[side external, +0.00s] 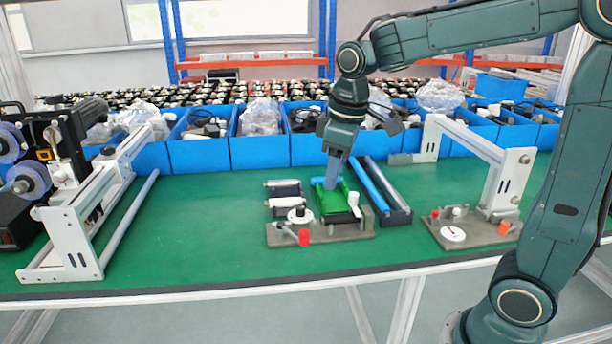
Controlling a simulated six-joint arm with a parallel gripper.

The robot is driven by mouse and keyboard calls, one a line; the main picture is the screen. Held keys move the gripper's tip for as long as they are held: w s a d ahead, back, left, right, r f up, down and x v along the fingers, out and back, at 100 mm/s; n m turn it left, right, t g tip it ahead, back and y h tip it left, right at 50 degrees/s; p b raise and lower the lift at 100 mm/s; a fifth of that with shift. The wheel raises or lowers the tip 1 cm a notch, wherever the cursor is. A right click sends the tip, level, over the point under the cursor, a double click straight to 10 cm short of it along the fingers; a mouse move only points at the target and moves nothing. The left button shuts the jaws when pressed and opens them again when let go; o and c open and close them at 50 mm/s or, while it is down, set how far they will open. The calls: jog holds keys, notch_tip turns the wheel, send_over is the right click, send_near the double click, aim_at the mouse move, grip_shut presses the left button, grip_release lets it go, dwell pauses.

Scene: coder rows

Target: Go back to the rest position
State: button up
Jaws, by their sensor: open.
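My gripper (333,178) points down over a grey fixture (340,232) near the middle of the green table. Its blue fingers are at the bright green part (334,203) on that fixture. I cannot tell whether they touch it, and the gap between the fingers is hard to see from this side.
Blue and grey bars (383,190) lie just right of the fixture. A second fixture (470,232) and a white frame (495,178) stand further right. Blue bins (258,152) line the back. A white frame (82,240) and machine stand left. The table (200,235) is clear between.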

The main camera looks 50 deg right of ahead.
jog(key=s+a+m+t, duration=0.2)
jog(key=s+m+t, duration=0.1)
jog(key=s, duration=1.3)
jog(key=shift+s+a+r+m+t, duration=0.25)
jog(key=shift+s+m+t, duration=0.1)
jog(key=shift+m, duration=0.15)
jog(key=shift+w, duration=0.1)
